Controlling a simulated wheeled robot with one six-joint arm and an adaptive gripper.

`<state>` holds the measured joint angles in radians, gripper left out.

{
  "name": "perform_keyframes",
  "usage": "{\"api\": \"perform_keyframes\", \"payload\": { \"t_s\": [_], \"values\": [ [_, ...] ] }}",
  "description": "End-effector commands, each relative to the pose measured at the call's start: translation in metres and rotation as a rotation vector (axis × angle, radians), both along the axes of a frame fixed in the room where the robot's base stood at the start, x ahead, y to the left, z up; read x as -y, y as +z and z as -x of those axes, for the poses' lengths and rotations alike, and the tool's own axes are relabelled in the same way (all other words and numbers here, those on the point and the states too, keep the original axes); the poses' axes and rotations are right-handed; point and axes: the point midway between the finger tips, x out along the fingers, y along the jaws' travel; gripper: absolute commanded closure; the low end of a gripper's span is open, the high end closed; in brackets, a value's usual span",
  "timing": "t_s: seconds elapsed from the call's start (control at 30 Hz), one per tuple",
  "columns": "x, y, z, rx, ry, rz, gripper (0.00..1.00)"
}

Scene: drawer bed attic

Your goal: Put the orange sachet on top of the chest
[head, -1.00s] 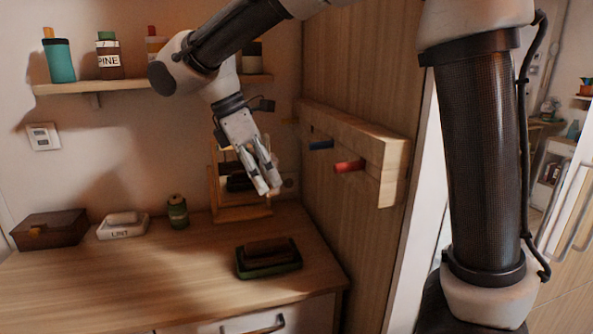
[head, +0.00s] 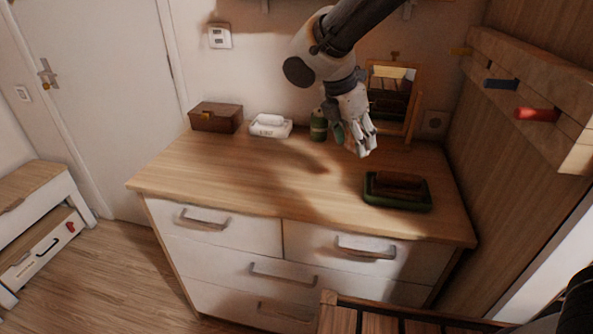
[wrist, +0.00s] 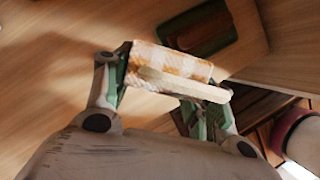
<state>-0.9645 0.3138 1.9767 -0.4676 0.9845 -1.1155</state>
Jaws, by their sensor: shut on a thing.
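My gripper (head: 364,148) is above the wooden top of the chest (head: 240,170), a white chest of drawers, with its fingers pointing down. In the wrist view my gripper (wrist: 166,88) is shut on the orange sachet (wrist: 180,64), a flat packet with an orange and white check and a pale edge. The sachet lies across between the two fingers. The chest top shows behind it in the wrist view, and I see no contact between them. In the head view the sachet is hidden or too small to make out.
On the chest top are a brown box (head: 216,117), a white dish (head: 270,126), a green jar (head: 318,126), a mirror (head: 412,112) and a green tray with a brown block (head: 398,190). A peg rail (head: 540,90) juts out at right. The top's front left is clear.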

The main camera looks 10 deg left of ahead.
Motion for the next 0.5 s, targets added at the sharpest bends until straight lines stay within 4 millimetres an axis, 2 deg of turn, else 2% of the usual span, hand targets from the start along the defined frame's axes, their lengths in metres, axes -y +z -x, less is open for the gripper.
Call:
{"api": "perform_keyframes", "payload": {
  "t_s": [0.03,0.1,0.2,0.37,0.5],
  "values": [
    [-0.009,-0.011,-0.004,-0.001,0.143,0.002,0.73],
    [-0.025,-0.021,-0.011,0.0,0.35,0.0,0.73],
    [-0.045,-0.025,-0.017,0.003,0.567,-0.006,0.73],
    [-0.062,-0.024,-0.022,0.003,0.737,-0.007,0.73],
    [-0.063,-0.042,-0.022,0.0,0.779,-0.005,0.73]
  ]
}}
